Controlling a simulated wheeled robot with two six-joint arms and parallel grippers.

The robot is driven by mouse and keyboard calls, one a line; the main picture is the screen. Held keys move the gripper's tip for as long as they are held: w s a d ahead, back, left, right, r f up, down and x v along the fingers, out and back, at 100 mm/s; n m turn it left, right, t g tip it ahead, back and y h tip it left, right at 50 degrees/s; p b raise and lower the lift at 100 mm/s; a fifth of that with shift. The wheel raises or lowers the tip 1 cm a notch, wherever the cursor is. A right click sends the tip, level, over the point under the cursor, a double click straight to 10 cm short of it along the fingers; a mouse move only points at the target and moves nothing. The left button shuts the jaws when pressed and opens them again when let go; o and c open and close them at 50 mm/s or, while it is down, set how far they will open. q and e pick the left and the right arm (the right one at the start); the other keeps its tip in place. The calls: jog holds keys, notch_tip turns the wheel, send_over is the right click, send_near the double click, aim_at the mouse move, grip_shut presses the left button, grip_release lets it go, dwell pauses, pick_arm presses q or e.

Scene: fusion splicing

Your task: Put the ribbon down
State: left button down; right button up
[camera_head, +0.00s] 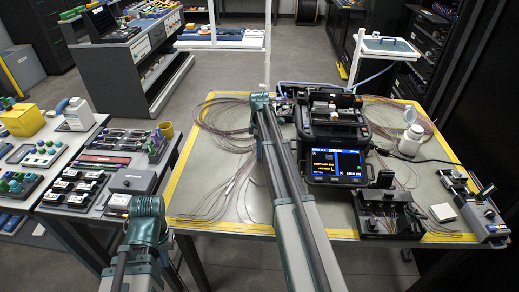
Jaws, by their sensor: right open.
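Thin fibre ribbons lie on the grey work mat, with loose strands (238,184) in the middle and a coil (222,117) at the back left. I cannot tell which of these is the task's ribbon. The fusion splicer (338,164) stands at the mat's centre right with its screen lit. My right arm reaches across the mat. My right gripper (284,97) is small and partly hidden at the splicer's back left. It is open. My left arm is bent at the lower left, and its gripper does not show.
A fixture with black clamps (388,212) stands right of centre, with a small device (482,213) beside it. A white bottle (411,140) stands behind them. The mat's front left is mostly clear.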

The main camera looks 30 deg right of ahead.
jog(key=shift+r, duration=0.1)
notch_tip(320, 180, up, 12)
jog(key=p, duration=1.2)
jog(key=s+a+m, duration=0.2)
jog(key=s+a, duration=0.5)
jog(key=a, duration=0.4)
jog(key=s+a+m, duration=0.1)
jog(key=s+a, duration=0.5)
jog(key=a, duration=0.4)
jog(key=s+a+m, duration=0.2)
jog(key=s+a, duration=0.4)
jog(key=s, duration=0.2)
jog(key=s+a+m+h, duration=0.1)
jog(key=s+a+m, duration=0.1)
jog(key=s+a, duration=0.4)
jog(key=s, duration=0.3)
jog(key=shift+m, duration=0.4)
jog(key=shift+a+r, duration=0.1)
